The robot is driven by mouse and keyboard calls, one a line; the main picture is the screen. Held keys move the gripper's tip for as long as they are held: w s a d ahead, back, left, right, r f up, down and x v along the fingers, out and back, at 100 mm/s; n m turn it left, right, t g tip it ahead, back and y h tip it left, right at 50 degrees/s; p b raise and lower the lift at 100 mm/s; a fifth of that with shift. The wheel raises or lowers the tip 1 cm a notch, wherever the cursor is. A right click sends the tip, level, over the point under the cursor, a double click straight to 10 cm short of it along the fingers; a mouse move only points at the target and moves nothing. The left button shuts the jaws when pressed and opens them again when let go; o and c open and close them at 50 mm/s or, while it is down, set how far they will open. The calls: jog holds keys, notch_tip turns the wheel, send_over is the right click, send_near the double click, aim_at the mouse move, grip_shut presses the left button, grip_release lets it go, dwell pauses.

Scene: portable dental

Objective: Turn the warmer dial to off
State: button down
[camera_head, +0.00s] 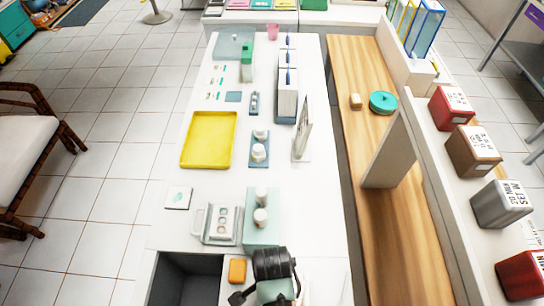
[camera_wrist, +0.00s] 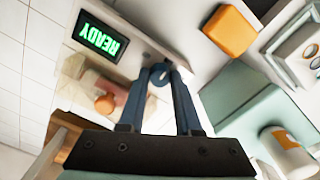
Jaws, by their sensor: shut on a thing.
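In the wrist view, a dark round dial (camera_wrist: 160,74) with a pale mark sits on the light front face of the warmer (camera_wrist: 140,58). A black display (camera_wrist: 100,38) on the same face glows green with the word READY, upside down in this view. My gripper (camera_wrist: 160,78) has its two dark blue fingers shut on the dial, one at each side. In the head view my black gripper body (camera_head: 274,262) is at the bottom centre, over the near end of the white counter. It hides the dial and most of the warmer there.
An orange block (camera_head: 237,270) lies left of my gripper; it also shows in the wrist view (camera_wrist: 230,30). A mint stand (camera_head: 262,238) with white jars is just behind my gripper. A white device (camera_head: 220,224) and a yellow tray (camera_head: 232,125) stand farther left and back.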

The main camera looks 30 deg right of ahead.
jog(key=shift+r+n+p, duration=0.1)
jog(key=shift+n+p, duration=0.25)
jog(key=shift+n, duration=0.05)
jog(key=shift+r+n+p, duration=0.1)
jog(key=shift+n+p, duration=0.35)
jog(key=shift+n, duration=0.15)
jog(key=n+p, duration=0.2)
jog(key=n, duration=0.1)
jog(key=n+p, duration=0.1)
jog(key=n, duration=0.2)
jog(key=shift+n+p, duration=0.35)
jog(key=shift+n, duration=0.05)
jog(key=shift+n+p, duration=0.5)
jog(key=shift+n, duration=1)
jog(key=c, duration=0.6)
grip_release()
